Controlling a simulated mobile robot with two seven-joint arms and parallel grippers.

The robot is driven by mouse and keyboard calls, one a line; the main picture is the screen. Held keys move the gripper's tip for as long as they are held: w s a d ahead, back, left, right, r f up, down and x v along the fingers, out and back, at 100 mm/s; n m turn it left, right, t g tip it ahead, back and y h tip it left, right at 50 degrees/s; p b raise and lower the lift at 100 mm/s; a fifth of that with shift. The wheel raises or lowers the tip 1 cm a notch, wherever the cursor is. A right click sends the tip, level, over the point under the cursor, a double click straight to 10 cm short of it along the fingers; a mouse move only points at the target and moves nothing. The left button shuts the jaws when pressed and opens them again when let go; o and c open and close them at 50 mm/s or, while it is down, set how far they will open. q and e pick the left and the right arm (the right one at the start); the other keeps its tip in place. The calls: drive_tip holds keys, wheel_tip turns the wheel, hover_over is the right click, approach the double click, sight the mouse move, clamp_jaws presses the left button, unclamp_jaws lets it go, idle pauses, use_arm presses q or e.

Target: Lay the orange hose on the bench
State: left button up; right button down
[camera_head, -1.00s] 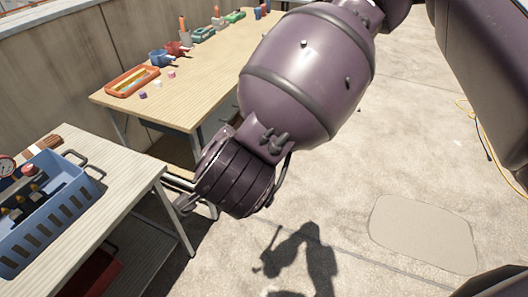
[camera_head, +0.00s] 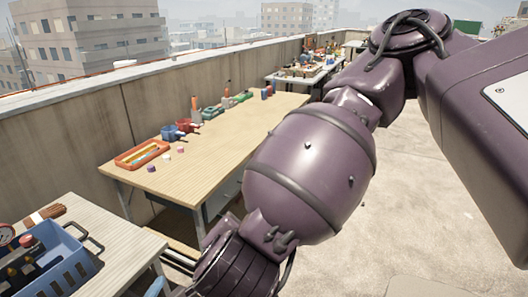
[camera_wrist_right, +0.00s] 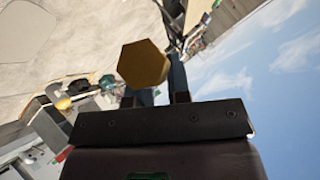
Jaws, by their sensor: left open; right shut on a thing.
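In the right wrist view my right gripper (camera_wrist_right: 158,88) is shut on an ochre hexagonal piece (camera_wrist_right: 143,64), seen end-on between the dark fingers. I cannot tell whether it is an end of the orange hose; no orange hose length is clear in any view. A long wooden bench (camera_head: 235,134) runs along the parapet in the head view.
An orange tray (camera_head: 141,153) and several small tools and blocks stand along the bench's back side; its front is bare. A second table (camera_head: 115,232) at lower left bears a blue crate (camera_head: 62,266). Another laden table (camera_head: 305,72) stands farther back. The concrete floor at right is open.

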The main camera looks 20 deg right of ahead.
use_arm(q)
drive_tip(key=w+d+r+m+g, duration=0.1)
drive_tip(key=d+r+m+g, duration=0.2)
drive_tip(key=d+m+g, duration=0.55)
drive_tip(key=w+d+r+m+g+h, duration=0.1)
drive_tip(key=d+r+m+g, duration=0.3)
drive_tip(key=m, duration=0.7)
drive_tip(key=w+d+r+m+g, duration=0.1)
drive_tip(key=d+m+g, duration=0.4)
drive_tip(key=m+g, duration=0.4)
drive_tip(key=w+a+r+m+t+y, duration=0.2)
drive_tip(key=w+r+m+t+y, duration=0.2)
drive_tip(key=w+r+y, duration=0.3)
drive_tip(key=s+d+r+n+y, duration=0.2)
drive_tip(key=s+d+r+y, duration=0.15)
drive_tip(key=r, duration=0.35)
drive_tip(key=s+d+r+n+y, duration=0.2)
drive_tip(key=s+r+y, duration=0.15)
drive_tip(key=r, duration=0.35)
drive_tip(key=shift+g+h, duration=0.25)
drive_tip(key=shift+h, duration=0.05)
drive_tip(key=f, duration=0.4)
drive_tip(key=s+f, duration=0.1)
drive_tip(key=f, duration=0.3)
drive_tip(key=s+a+f, duration=0.1)
drive_tip(key=f, duration=0.3)
